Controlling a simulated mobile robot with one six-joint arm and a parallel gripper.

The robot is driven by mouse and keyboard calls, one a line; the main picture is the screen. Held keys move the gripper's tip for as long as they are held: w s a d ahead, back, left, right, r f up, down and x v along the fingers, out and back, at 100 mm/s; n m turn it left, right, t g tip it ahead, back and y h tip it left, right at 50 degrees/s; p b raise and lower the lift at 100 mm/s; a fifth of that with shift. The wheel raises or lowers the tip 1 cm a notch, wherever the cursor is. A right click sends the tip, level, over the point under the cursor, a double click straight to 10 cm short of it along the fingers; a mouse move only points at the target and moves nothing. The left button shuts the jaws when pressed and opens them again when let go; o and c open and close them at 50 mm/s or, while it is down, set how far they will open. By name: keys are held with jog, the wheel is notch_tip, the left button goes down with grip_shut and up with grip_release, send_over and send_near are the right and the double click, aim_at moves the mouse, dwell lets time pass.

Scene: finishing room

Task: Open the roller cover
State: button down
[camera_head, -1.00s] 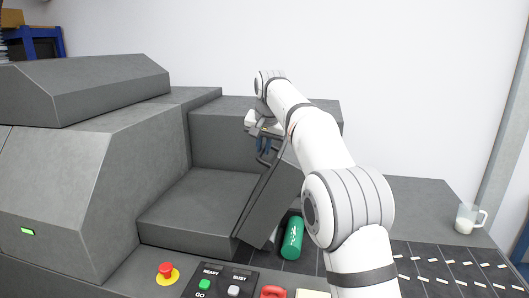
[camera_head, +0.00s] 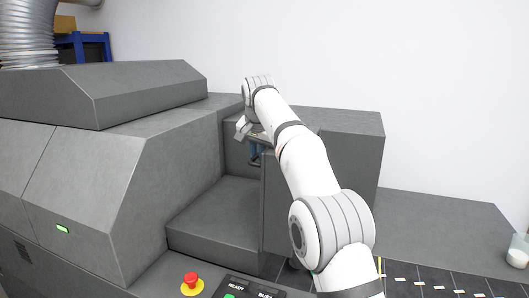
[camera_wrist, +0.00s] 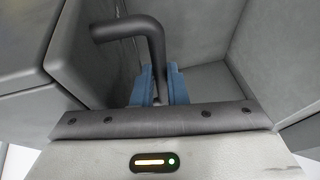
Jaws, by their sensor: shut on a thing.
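The roller cover (camera_head: 277,205) is a dark grey panel standing about upright at the right of the recessed bay, partly hidden behind my arm. My gripper (camera_head: 255,158) is at the cover's upper part. In the wrist view my gripper's blue fingers (camera_wrist: 161,88) are shut around a leg of the black bent handle (camera_wrist: 125,28). The handle's far end and its mounting are only partly shown.
The grey machine housing (camera_head: 95,190) rises at left. A flat block (camera_head: 215,215) lies left of the cover, and a tall block (camera_head: 345,150) stands behind it. A red stop button (camera_head: 191,281) is in front. A glass mug (camera_head: 519,250) stands at far right.

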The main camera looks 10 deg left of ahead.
jog(key=shift+w+a+f, duration=0.1)
jog(key=shift+a+f, duration=0.15)
jog(key=shift+f, duration=0.1)
